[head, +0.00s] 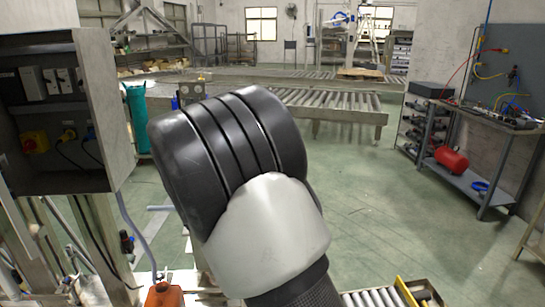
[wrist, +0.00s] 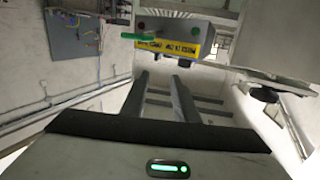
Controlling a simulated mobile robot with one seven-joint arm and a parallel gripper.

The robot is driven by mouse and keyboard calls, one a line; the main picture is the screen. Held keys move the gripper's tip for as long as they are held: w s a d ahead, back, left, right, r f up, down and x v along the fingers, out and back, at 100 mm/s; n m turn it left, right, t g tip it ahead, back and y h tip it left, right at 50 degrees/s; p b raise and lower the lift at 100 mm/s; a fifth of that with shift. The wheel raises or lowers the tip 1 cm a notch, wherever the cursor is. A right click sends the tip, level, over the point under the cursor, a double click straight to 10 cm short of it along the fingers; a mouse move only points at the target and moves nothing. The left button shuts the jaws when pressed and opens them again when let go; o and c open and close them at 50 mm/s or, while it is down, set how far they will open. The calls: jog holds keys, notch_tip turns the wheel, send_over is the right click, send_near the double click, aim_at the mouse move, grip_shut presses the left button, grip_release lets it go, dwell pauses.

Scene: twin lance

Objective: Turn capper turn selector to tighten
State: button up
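In the wrist view a grey control box (wrist: 178,44) with a yellow label strip (wrist: 170,48) is at the top, beyond my fingertips. The lettering is too small to read surely. A green bar-like part (wrist: 138,36) sticks out at the box's left end, near a small red part (wrist: 141,25). I cannot tell which part of the box is the turn selector, or its setting. My gripper (wrist: 163,82) is open and empty, its two dark fingers apart below the box and not touching it. In the head view my arm hides the gripper and the box.
In the head view an open electrical cabinet (head: 98,95) with switches stands at left. Roller conveyors (head: 335,104) cross behind my arm. A workbench (head: 500,118) with a red tank (head: 452,159) is at right. The green floor between is clear. An orange container (head: 164,294) is at bottom left.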

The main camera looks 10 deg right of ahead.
jog(key=shift+h, duration=0.6)
jog(key=x, duration=1.7)
jog(key=shift+d+f, duration=0.1)
jog(key=shift+f, duration=0.15)
grip_shut()
